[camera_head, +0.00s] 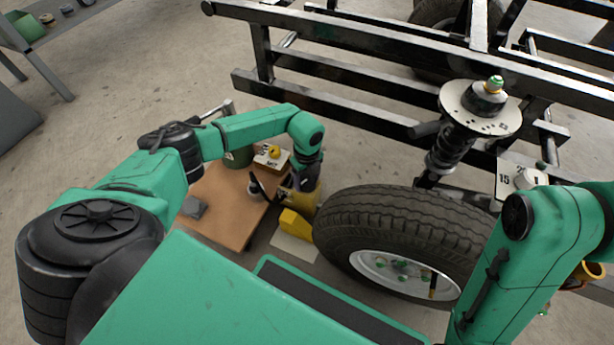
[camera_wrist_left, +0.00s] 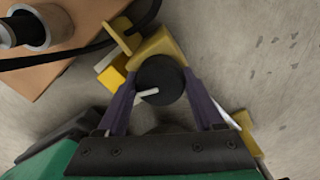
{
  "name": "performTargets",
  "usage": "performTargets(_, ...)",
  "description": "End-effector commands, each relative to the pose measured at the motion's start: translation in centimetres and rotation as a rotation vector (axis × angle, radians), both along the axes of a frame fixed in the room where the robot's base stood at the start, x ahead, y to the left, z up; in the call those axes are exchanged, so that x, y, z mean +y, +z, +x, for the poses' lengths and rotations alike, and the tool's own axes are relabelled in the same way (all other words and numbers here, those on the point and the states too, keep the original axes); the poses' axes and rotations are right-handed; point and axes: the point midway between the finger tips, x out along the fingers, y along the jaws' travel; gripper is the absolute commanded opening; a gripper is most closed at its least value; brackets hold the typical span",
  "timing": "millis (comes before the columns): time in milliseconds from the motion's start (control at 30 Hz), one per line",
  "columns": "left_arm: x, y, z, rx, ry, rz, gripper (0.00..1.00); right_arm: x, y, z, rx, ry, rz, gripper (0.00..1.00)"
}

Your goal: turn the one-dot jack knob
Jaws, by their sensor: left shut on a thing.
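A round black knob (camera_wrist_left: 160,80) with a pale line across it shows in the left wrist view, on the end of a yellow jack (camera_wrist_left: 148,48). My left gripper (camera_wrist_left: 160,88) has its two purple fingers on either side of the knob and is shut on it. In the head view the jack (camera_head: 308,198) stands on the floor between the workbench and the tire, and my left gripper (camera_head: 300,184) reaches down at it, with the knob hidden there. I cannot make out any dot mark. My right arm comes in at the right, but its gripper is out of the frame.
A large tire (camera_head: 400,220) with a silver rim is just right of the jack. A yellow wedge (camera_head: 295,223) lies in front. A wooden board (camera_head: 228,205) with several items is at left. The black frame (camera_head: 340,90) and a spring strut (camera_head: 445,150) are behind.

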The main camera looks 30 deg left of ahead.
Motion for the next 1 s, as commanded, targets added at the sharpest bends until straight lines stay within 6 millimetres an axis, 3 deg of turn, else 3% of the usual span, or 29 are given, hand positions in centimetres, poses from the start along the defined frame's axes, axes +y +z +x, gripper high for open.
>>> performTargets(700,-0.07,0.0,-0.04,0.001,-0.094,0.0,0.13,0.11,-0.18,0.22,0.012,0.005,0.001,0.5)
performTargets(733,-0.07,0.0,-0.04,0.001,-0.094,0.0,0.8,0.11,-0.18,0.22,0.012,0.005,0.001,0.5)
performTargets(767,-0.06,0.0,-0.03,0.001,-0.094,0.0,0.92,0.11,-0.18,0.22,0.012,0.005,0.001,0.5)
performTargets(800,-0.06,0.0,-0.03,0.001,-0.094,0.0,0.99,0.11,-0.18,0.23,0.012,0.005,0.001,0.5)
performTargets(1000,-0.04,-0.01,-0.02,0.001,-0.092,0.0,0.99,0.12,-0.19,0.25,0.013,0.005,0.001,0.5)
